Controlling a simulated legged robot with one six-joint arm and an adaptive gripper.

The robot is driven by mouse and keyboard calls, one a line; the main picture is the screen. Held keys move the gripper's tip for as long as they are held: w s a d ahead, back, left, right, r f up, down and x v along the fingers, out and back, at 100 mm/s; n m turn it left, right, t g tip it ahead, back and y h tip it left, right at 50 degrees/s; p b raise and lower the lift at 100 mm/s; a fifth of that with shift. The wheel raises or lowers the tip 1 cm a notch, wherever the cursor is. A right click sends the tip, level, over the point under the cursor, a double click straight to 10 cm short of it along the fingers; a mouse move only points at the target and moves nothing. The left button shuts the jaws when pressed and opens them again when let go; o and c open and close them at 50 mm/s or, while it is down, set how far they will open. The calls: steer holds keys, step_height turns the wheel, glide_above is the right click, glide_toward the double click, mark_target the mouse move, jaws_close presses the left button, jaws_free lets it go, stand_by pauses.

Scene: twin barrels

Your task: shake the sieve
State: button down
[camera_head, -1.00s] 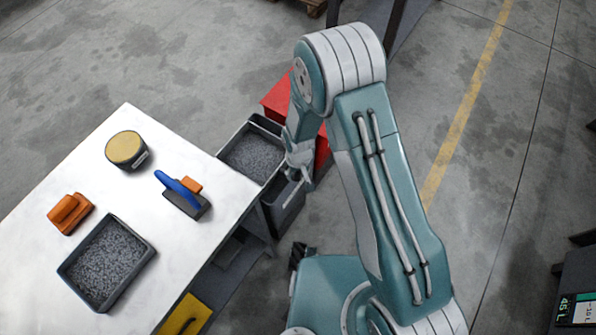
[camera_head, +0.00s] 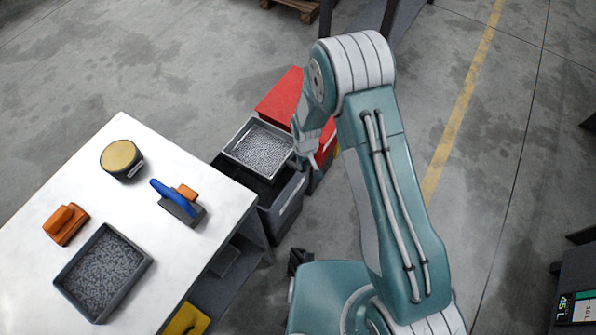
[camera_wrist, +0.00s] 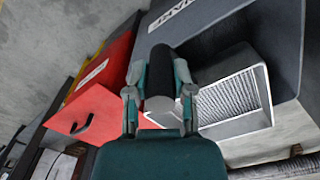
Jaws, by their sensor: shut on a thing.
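The sieve (camera_head: 232,152) is a grey rectangular frame with a speckled grey inside, held over a dark bin (camera_head: 286,206). I cannot tell whether the speckle is bare mesh or grains on it. In the wrist view the sieve's pale metal frame (camera_wrist: 262,98) and ridged inside show at the right. My gripper (camera_head: 304,158) is at the sieve's right side. The wrist view shows my gripper (camera_wrist: 160,88) with its fingers on both sides of a black cylindrical handle (camera_wrist: 161,68). The handle's join to the frame is partly hidden.
A red bin (camera_head: 281,93) stands behind the dark bin. The white table (camera_head: 165,250) at left holds a grey tray of granules (camera_head: 143,276), a round tin (camera_head: 122,158), an orange block (camera_head: 66,224) and a blue-handled tool (camera_head: 180,203).

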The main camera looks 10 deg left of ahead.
steer(key=shift+w, duration=0.15)
steer(key=shift+c, duration=2.4)
jaws_free()
steer(key=shift+w, duration=0.1)
steer(key=shift+d, duration=0.15)
step_height(320, 180, up, 12)
steer(key=shift+f, duration=0.1)
